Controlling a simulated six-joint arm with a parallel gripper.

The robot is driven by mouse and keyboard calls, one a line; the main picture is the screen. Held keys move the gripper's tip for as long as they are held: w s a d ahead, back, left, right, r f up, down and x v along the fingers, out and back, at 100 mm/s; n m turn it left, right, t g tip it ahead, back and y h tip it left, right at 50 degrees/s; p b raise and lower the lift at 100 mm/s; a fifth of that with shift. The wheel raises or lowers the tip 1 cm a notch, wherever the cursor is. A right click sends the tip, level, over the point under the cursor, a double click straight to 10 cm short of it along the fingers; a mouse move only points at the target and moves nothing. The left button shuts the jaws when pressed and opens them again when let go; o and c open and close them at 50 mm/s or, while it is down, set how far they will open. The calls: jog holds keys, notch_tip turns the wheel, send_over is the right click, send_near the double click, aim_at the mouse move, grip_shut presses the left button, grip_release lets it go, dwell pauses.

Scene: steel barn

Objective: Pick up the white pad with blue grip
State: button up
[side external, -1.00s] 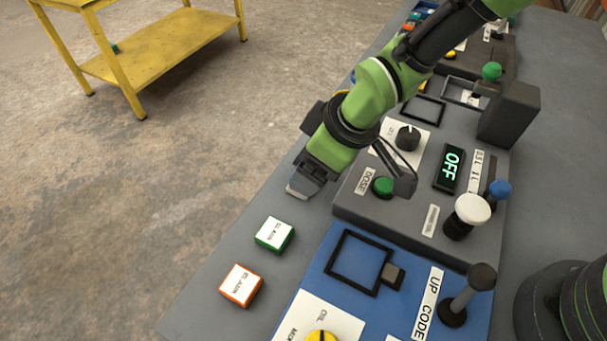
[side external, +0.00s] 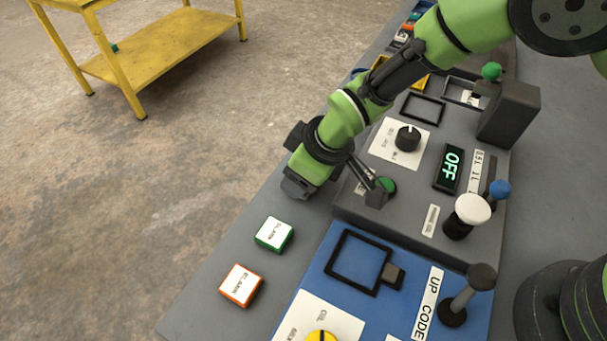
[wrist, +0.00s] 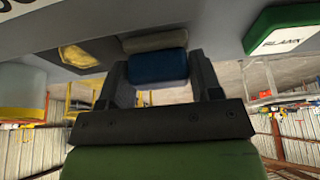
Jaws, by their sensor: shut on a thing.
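In the wrist view the blue grip (wrist: 158,68) sits between the two fingers of my gripper (wrist: 160,80), which is shut on it. The pad (wrist: 155,42) shows just beyond the grip as a pale band, greyish in the shade. In the side view my gripper (side external: 298,188) is low over the grey bench, at its left edge beside the raised dark panel. The pad and its grip cannot be made out there, hidden by my gripper. I cannot tell whether the pad touches the bench.
A green-edged block (side external: 274,234) and an orange-edged block (side external: 241,285) lie on the bench nearby. The dark panel holds a black knob (side external: 407,138), a green button (side external: 386,185) and a white-topped lever (side external: 472,209). A blue panel (side external: 325,275) lies in front.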

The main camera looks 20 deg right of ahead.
notch_tip(320, 180, up, 10)
jog(key=shift+r, duration=0.1)
jog(key=o, duration=0.3)
jog(key=shift+c, duration=0.6)
